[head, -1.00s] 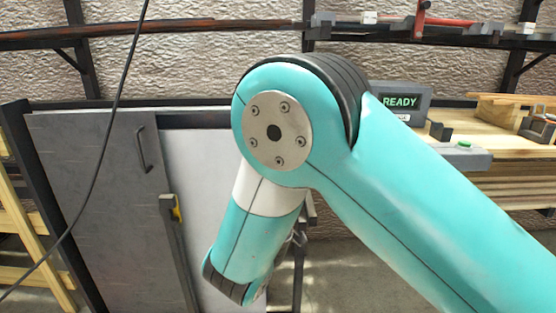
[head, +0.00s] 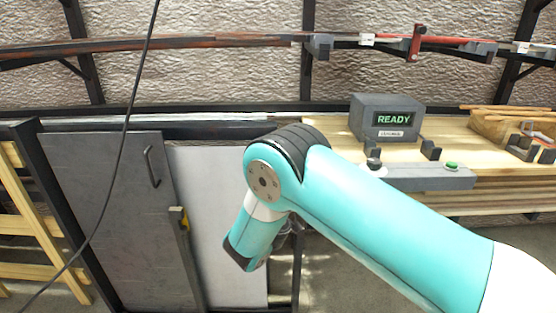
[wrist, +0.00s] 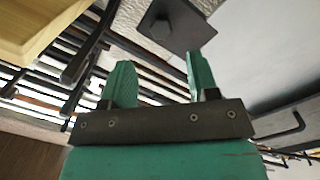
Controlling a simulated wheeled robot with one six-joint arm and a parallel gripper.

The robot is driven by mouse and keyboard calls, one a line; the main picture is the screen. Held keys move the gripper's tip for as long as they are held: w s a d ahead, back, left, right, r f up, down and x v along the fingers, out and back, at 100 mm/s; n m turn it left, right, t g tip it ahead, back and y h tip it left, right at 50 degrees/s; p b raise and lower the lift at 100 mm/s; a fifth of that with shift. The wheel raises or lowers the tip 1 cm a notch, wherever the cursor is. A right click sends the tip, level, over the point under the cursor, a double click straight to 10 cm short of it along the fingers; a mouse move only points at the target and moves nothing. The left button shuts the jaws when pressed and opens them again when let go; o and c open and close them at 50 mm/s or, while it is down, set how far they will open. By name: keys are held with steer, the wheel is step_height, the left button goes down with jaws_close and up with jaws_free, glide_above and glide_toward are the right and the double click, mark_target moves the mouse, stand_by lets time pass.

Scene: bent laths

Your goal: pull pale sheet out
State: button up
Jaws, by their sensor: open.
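The pale sheet (head: 211,215) stands upright in a dark frame at the left of the head view. A dark grey panel (head: 95,205) with a bar handle (head: 152,167) covers its left part, and my arm covers part of its right. In the wrist view my gripper (wrist: 158,66) is open, with two green fingers apart and nothing between them. A broad pale grey surface (wrist: 270,45) lies beyond the fingers at the right; I cannot tell if it is the pale sheet. In the head view my arm hides the fingers.
A dark upright bar with a yellow part (head: 181,219) stands at the panel's right edge. A bench with a READY box (head: 388,118) and stacked boards is at the right. A black cable (head: 122,150) hangs at the left. A dark plate (wrist: 178,24) is just beyond my fingers.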

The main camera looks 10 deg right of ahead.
steer(key=x, duration=0.8)
steer(key=shift+p, duration=0.35)
steer(key=shift+w+f, duration=0.1)
steer(key=shift+c, duration=0.5)
jaws_close()
